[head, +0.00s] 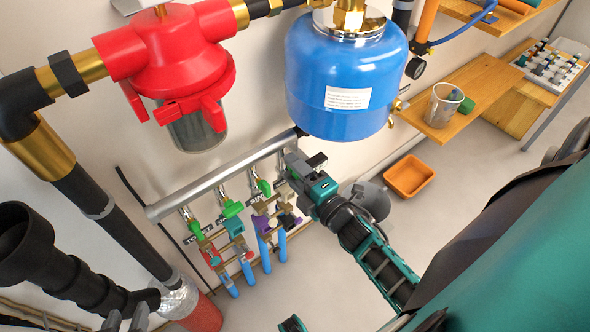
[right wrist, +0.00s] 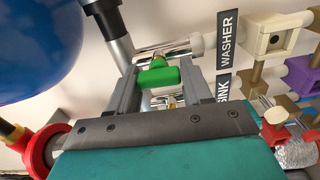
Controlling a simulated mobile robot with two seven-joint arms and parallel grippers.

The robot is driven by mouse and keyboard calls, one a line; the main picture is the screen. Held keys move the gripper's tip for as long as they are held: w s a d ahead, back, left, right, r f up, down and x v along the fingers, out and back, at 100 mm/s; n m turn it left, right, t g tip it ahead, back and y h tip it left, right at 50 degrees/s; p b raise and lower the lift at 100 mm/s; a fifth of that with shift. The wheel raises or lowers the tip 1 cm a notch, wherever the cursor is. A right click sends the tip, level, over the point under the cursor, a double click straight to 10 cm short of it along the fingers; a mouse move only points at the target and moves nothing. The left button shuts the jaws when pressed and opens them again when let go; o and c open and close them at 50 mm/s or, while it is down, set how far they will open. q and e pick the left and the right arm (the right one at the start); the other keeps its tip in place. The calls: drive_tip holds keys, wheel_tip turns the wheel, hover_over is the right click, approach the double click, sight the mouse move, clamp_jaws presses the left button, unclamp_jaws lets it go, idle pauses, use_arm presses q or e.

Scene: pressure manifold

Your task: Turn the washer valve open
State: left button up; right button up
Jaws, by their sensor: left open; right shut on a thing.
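The washer valve's green handle (right wrist: 158,76) sits between the two fingers of my right gripper (right wrist: 160,70) in the right wrist view, beside the WASHER label (right wrist: 228,41). In the head view my right gripper (head: 297,162) is at the right end of the grey manifold pipe (head: 222,172) and hides that handle. It is shut on the handle. My left gripper (head: 126,320) shows only its grey fingertips at the bottom edge; they are apart, with nothing seen between them.
Other green handles (head: 232,208) hang along the manifold to the left, above blue pipes (head: 265,250). A blue tank (head: 340,85) is just above my right gripper. A red filter housing (head: 175,60) is at upper left. An orange bin (head: 408,177) is on the floor.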

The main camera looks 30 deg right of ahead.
use_arm(q)
drive_tip(key=shift+a, duration=0.1)
use_arm(e)
drive_tip(key=shift+n, duration=0.5)
drive_tip(key=o, duration=1)
drive_tip(key=shift+c, duration=0.2)
use_arm(q)
drive_tip(key=shift+r+p, duration=0.35)
use_arm(e)
drive_tip(key=s+d, duration=0.1)
drive_tip(key=s, duration=1.2)
drive_tip(key=shift+w, duration=0.1)
